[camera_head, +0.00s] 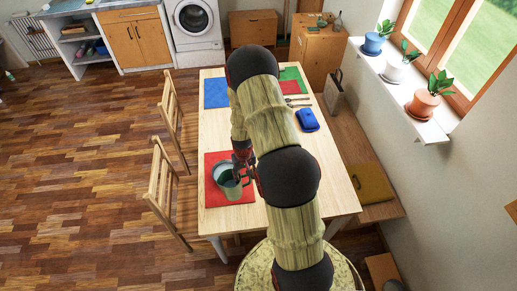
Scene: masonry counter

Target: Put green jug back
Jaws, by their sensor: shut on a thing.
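The green jug (231,188) is at the near left of the table, over a red mat (242,196). My gripper (243,172) is at the jug's upper right side and is shut on it. The jug looks roughly upright. A pale round dish or cup (221,170) shows right behind the jug, partly hidden by it. I cannot tell whether the jug touches the mat or hangs just above it. My arm hides the middle of the table.
Chairs (165,190) stand at left, a bench (350,150) at right. The table's near right is bare.

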